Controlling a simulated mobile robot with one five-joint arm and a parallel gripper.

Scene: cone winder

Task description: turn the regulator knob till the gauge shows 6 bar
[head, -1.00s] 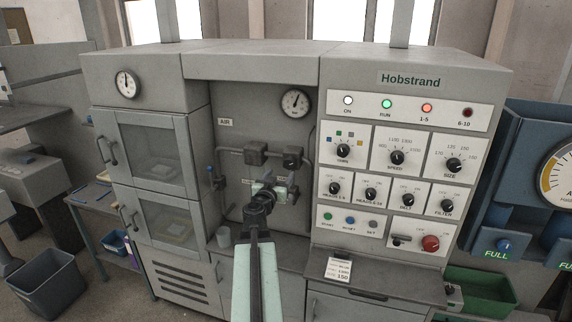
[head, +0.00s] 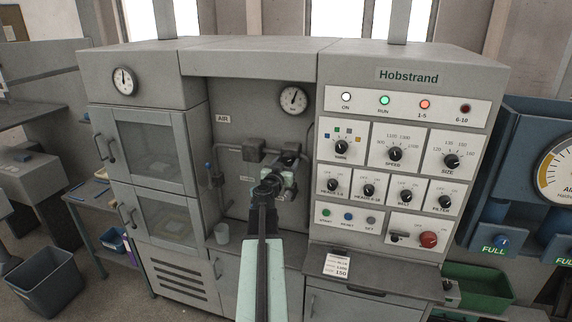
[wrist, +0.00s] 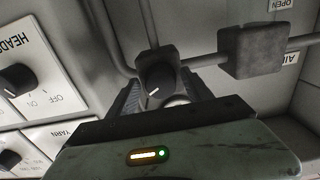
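The round white gauge (head: 293,99) is on the back panel of the recess in the head view. Its dark needle points up and to the right, but its numbers are too small to read. The regulator knob (wrist: 158,82) is dark with a white pointer line and sits on the pipework in the wrist view. My gripper (wrist: 162,90) has one ridged finger on each side of the knob, spread apart; I cannot tell whether either touches it. In the head view my gripper (head: 280,172) is in front of the pipework and hides the knob.
A square block (wrist: 252,52) on the pipe is close beside the knob. The Hobstrand control panel (head: 405,160) with several dials stands right of the recess. A second gauge (head: 124,81) is at upper left.

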